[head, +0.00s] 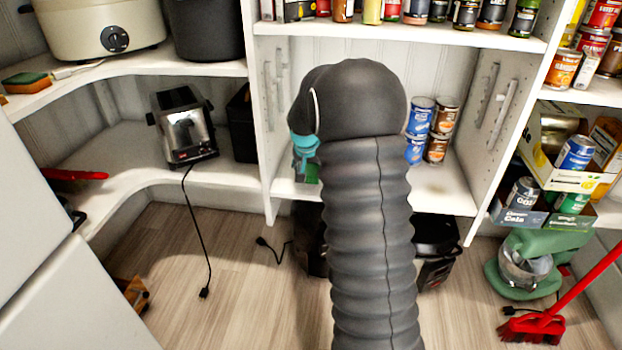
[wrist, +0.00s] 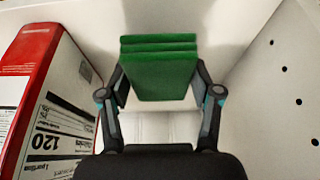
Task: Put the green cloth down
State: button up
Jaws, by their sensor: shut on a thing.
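The green cloth (wrist: 160,75) is a folded stack with several layers. In the wrist view it sits between the two fingers of my gripper (wrist: 160,88), which is shut on it. In the head view my gripper (head: 305,150) reaches into the middle shelf bay. My dark ribbed arm covers most of it there, and only a small green patch of the cloth (head: 312,172) shows. I cannot tell whether the cloth touches the shelf surface.
A red and white box (wrist: 45,95) stands close on the left in the wrist view, with a white side panel (wrist: 285,90) on the right. Stacked cans (head: 428,130) stand right of my arm on the same shelf (head: 440,195). A toaster (head: 187,128) is further left.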

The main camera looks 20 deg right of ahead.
jog(key=shift+d+f, duration=0.1)
jog(key=shift+f, duration=1.4)
jog(key=shift+f, duration=0.1)
jog(key=shift+f+b, duration=0.15)
jog(key=shift+b, duration=0.15)
jog(key=o, duration=1.1)
